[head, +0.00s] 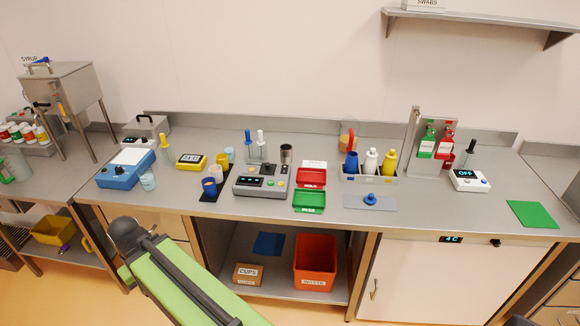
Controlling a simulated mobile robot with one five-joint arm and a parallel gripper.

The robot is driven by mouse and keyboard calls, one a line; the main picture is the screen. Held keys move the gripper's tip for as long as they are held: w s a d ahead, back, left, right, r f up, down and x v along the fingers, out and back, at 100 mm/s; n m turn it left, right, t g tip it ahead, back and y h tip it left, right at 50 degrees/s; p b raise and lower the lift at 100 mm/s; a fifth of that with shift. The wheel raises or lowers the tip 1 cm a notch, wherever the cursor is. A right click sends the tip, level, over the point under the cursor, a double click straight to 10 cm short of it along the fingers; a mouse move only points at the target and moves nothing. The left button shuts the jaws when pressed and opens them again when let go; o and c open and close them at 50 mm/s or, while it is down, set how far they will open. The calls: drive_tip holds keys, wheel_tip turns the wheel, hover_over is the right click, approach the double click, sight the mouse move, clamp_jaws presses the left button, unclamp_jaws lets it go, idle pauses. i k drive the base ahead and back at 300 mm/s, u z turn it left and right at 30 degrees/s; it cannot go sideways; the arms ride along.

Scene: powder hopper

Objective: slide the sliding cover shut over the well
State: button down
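The sliding cover (351,203) is a flat grey plate with a blue knob (369,198) on it. It lies at the front of the worktop, on the near side of the well (346,178). The well is open and holds a dark blue bottle (351,163), a white bottle (371,161) and a yellow bottle (389,162), standing upright in a row. The bottles rise above the well's rim. My green and black arm crosses the lower left of the view, far left of the cover. My gripper is not visible in this view.
Red (311,178) and green (308,201) trays stand left of the cover. A grey control box (261,187) is further left. A dispenser stand (412,150) with green and red bottles is right of the well. The worktop right of the cover is clear up to an OFF-display device (469,181).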

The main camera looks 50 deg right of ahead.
sight(268, 169)
drive_tip(key=z, duration=0.25)
drive_tip(key=i, duration=1)
drive_tip(key=u, duration=0.1)
